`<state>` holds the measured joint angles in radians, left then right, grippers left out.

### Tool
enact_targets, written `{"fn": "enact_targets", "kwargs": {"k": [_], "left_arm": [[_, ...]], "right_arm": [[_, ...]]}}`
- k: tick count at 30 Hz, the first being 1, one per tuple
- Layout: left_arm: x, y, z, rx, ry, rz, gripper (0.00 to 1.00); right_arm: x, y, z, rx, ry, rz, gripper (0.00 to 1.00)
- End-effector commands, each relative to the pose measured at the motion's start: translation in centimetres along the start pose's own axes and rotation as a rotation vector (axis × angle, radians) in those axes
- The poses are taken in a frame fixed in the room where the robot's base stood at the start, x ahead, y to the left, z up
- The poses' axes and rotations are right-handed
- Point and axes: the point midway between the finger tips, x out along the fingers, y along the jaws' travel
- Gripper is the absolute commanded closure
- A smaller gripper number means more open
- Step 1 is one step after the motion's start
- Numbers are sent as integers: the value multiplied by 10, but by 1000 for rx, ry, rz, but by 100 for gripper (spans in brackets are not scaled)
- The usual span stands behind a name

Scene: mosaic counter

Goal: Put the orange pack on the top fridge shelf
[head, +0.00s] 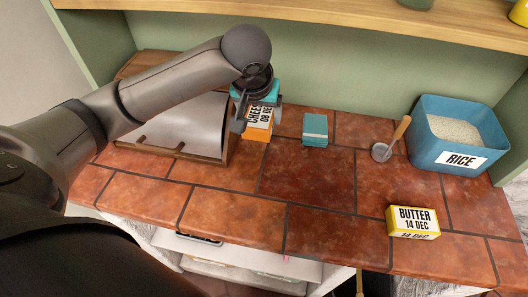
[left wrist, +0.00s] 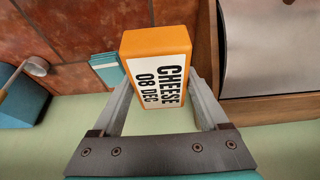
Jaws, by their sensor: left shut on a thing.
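The orange pack (head: 257,131) has a white label reading CHEESE 08 DEC. It is at the back of the counter, just right of a wooden box. My left gripper (head: 258,108) is shut on it from above and hides its upper part. In the left wrist view the orange pack (left wrist: 157,68) sits between the two fingers of my left gripper (left wrist: 160,92). I cannot tell whether the pack touches the counter. Below the counter's front edge, pale shelf-like surfaces (head: 265,262) show in part; I cannot tell which is the top fridge shelf. My right gripper is not in view.
A wooden box with a grey front (head: 185,125) stands left of the pack. A teal block (head: 315,130) lies to its right. Farther right are a scoop (head: 382,151), a blue RICE bin (head: 455,140) and a yellow BUTTER pack (head: 412,222). The counter's front middle (head: 235,215) is clear.

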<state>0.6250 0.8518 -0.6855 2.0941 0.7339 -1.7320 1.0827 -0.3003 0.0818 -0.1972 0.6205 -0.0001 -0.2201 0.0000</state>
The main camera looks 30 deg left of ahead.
Motion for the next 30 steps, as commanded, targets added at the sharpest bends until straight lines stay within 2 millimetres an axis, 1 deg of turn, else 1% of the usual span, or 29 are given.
{"fn": "enact_targets", "kwargs": {"k": [1, 3, 6, 14, 18, 21, 24, 30], "left_arm": [[16, -1, 7, 0, -2, -3, 96], [32, -1, 14, 0, -2, -3, 96], [49, -1, 20, 0, 0, -2, 96], [70, 0, 29, 0, 1, -1, 96], [94, 0, 40, 0, -1, -2, 96], [108, 0, 44, -1, 1, -1, 96], [114, 0, 47, 0, 3, 1, 96], [114, 0, 46, 0, 4, 1, 96]], "right_arm": [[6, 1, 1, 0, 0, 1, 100], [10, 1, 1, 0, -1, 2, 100], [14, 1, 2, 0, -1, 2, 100], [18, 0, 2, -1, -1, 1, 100], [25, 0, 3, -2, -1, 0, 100], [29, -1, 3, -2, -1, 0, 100], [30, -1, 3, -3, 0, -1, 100], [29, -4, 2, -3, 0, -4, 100]]}}
